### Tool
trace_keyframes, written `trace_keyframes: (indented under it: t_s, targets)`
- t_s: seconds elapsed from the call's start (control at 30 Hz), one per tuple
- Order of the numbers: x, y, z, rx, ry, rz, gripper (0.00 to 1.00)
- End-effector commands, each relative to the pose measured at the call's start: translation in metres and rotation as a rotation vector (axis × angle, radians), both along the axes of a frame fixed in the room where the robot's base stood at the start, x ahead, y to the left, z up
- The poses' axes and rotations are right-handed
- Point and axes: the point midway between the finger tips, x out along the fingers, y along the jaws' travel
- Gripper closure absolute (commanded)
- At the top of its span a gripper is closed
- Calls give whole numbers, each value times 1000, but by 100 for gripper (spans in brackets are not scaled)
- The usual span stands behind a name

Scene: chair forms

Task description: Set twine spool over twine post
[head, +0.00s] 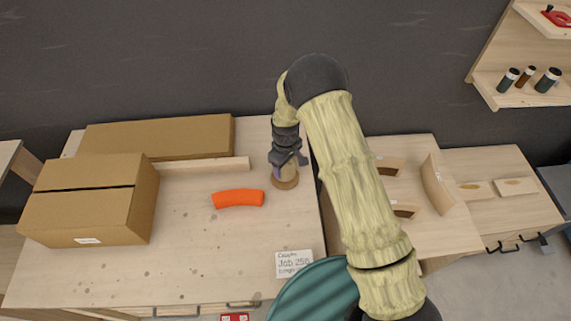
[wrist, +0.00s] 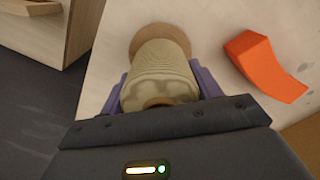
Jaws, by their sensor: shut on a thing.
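My gripper (head: 286,163) points down at the right end of the left bench, and its purple fingers (wrist: 160,90) are shut on the sides of the twine spool (wrist: 159,68). The spool is cream, ribbed with wound twine, and has a brown core at its near end. A round wooden base (wrist: 165,33) shows just past the spool's far end; it also shows under my gripper in the head view (head: 287,184). No post shaft is visible. I cannot tell whether the spool is around the post or touching the base.
An orange curved piece (head: 238,198) lies left of the gripper and shows in the wrist view (wrist: 265,66). Cardboard boxes (head: 85,205) stand at the left. A paper note (head: 294,263) lies near the front edge. Curved wooden pieces (head: 437,184) stand on the right bench.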

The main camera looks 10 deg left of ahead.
Motion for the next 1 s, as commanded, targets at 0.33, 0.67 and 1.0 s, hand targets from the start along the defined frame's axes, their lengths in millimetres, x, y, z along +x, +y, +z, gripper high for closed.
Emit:
trace_keyframes:
  t_s: [0.33,0.67,1.0]
  targets:
    - [0,0,-6,1,-1,0,63]
    - [0,0,-10,1,-1,0,31]
    - [0,0,-10,0,0,0,12]
